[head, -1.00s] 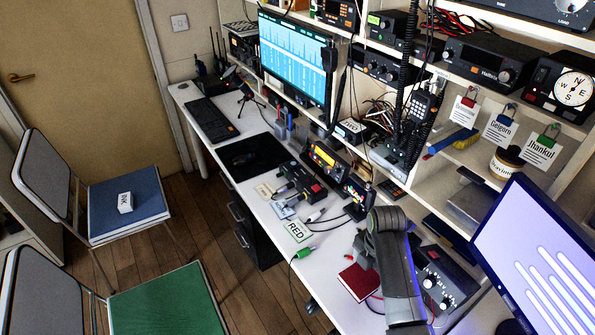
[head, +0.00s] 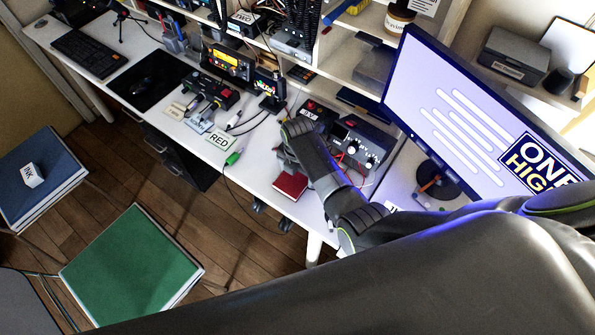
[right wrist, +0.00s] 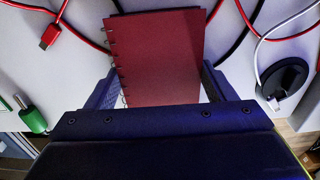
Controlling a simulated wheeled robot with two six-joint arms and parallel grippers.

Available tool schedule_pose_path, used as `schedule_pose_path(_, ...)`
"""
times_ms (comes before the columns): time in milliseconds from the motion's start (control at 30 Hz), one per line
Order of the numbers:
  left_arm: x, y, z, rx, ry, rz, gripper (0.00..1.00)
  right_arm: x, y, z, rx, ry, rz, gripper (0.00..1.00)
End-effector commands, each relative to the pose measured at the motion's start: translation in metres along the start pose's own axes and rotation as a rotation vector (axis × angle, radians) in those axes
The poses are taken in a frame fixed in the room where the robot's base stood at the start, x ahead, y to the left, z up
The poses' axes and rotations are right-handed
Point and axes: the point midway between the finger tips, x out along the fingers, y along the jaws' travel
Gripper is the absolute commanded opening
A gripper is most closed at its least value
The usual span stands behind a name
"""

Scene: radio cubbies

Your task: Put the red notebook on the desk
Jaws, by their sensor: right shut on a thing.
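The red notebook (head: 290,185) is at the front edge of the white desk (head: 256,176), near the card reading RED. I cannot tell whether it touches the desk top or is held just above it. My right gripper (head: 287,160) is at its back side, largely hidden by my own wrist in the head view. In the right wrist view, the spiral-bound notebook (right wrist: 160,55) sits between the two fingers of my right gripper (right wrist: 158,88), which are shut on its sides. My left gripper is not in view.
A RED card (head: 219,139) and a green plug (head: 233,158) lie left of the notebook. A dark radio box with knobs (head: 360,143) and a monitor (head: 470,115) stand right and behind. Red and black cables run around the notebook. A green chair seat (head: 132,262) is below.

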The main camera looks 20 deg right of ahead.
Motion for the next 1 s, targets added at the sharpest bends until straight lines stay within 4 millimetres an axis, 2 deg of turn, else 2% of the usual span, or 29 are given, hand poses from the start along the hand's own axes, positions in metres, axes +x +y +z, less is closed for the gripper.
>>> schedule_pose_path(333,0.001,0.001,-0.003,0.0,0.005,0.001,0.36,0.003,0.0,0.0,0.0,0.0,0.0,0.46)
schedule_pose_path(367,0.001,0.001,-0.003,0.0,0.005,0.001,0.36,0.003,0.0,0.0,0.0,0.0,-0.001,0.79)
schedule_pose_path(500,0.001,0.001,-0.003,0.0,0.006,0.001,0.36,0.003,0.0,0.0,0.0,0.0,-0.001,0.98)
schedule_pose_path(800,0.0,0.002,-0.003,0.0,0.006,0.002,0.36,0.002,0.0,0.0,0.0,0.0,0.0,0.98)
schedule_pose_path(1000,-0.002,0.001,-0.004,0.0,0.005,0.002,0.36,-0.015,0.001,0.0,0.0,-0.001,0.003,0.98)
